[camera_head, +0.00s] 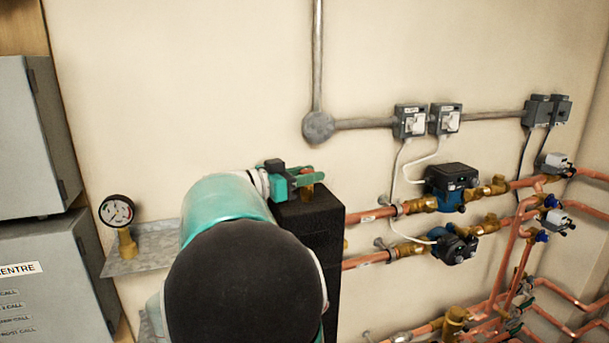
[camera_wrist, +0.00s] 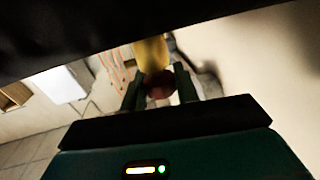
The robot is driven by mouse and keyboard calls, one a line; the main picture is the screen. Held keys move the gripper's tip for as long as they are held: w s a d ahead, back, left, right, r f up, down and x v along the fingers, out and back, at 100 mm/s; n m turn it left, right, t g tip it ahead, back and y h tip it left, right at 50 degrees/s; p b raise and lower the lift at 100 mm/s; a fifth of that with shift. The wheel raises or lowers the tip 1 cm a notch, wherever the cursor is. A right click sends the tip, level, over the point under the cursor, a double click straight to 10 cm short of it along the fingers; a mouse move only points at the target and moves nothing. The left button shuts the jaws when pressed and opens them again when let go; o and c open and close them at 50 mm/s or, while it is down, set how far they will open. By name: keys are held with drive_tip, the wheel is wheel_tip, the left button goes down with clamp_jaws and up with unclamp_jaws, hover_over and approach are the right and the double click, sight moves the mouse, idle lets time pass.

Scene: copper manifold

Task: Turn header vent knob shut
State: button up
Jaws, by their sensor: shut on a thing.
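My gripper (camera_head: 314,178) is at the top of a tall black block (camera_head: 329,232), with its green fingers stretched to the right. A small brass fitting (camera_head: 307,191) stands at the fingers there, partly covered by them. In the wrist view, my gripper (camera_wrist: 161,84) has its two fingers on either side of a round reddish-brown knob (camera_wrist: 160,91), shut on it. A yellow brass body (camera_wrist: 152,53) shows just beyond the knob. The knob's turn angle cannot be told, and my arm hides much of the block's left side.
A pressure gauge (camera_head: 117,212) stands on a grey metal shelf (camera_head: 146,252) to the left, beside grey cabinets (camera_head: 32,140). Copper pipes, two pumps (camera_head: 451,187) and valves fill the right. Grey switch boxes (camera_head: 411,121) and conduit are on the wall above, which is otherwise clear.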

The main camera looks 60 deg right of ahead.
idle(0.3)
drive_tip(key=o, duration=0.9)
drive_tip(key=shift+o, duration=0.2)
drive_tip(key=shift+w, duration=0.1)
drive_tip(key=v, duration=1.3)
drive_tip(key=shift+w+a, duration=0.2)
drive_tip(key=shift+w, duration=0.1)
drive_tip(key=shift+r, duration=0.1)
